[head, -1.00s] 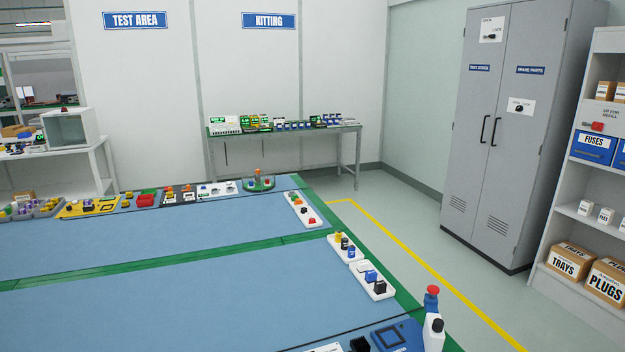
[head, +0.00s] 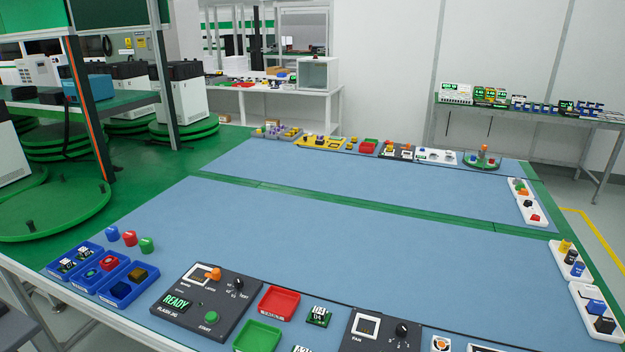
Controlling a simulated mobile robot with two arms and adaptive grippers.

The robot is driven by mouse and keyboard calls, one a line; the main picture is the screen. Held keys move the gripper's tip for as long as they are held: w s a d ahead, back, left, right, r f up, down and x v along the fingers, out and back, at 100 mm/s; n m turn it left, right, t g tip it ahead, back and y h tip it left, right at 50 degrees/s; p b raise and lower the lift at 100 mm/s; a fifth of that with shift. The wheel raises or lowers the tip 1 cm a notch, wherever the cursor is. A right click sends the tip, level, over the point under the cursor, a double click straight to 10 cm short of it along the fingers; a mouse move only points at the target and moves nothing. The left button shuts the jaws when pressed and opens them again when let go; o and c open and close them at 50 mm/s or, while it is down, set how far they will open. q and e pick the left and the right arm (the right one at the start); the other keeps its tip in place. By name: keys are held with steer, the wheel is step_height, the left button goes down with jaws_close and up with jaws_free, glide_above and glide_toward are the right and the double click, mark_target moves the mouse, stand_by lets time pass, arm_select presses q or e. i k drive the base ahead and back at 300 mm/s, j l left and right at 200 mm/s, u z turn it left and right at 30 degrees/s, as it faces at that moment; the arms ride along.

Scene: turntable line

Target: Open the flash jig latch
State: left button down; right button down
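The flash jig (head: 207,302) is a dark grey box at the near edge of the workbench, left of the middle in the head view. Its lit display reads READY, and a green start button sits at its front. A white square frame (head: 196,273) is on its top with an orange latch (head: 213,273) at the frame's right side. A black knob is right of the latch. I cannot tell for sure whether the latch is open or closed. Neither of my grippers is in view.
Blue bins (head: 112,284) with parts stand left of the jig, with coloured cylinders (head: 129,239) behind them. A red tray (head: 278,303), a green tray (head: 257,337) and a fan box (head: 378,331) lie to its right. The blue mat (head: 330,240) behind is largely clear.

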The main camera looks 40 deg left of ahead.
mark_target(216, 272)
steer(key=u, duration=2)
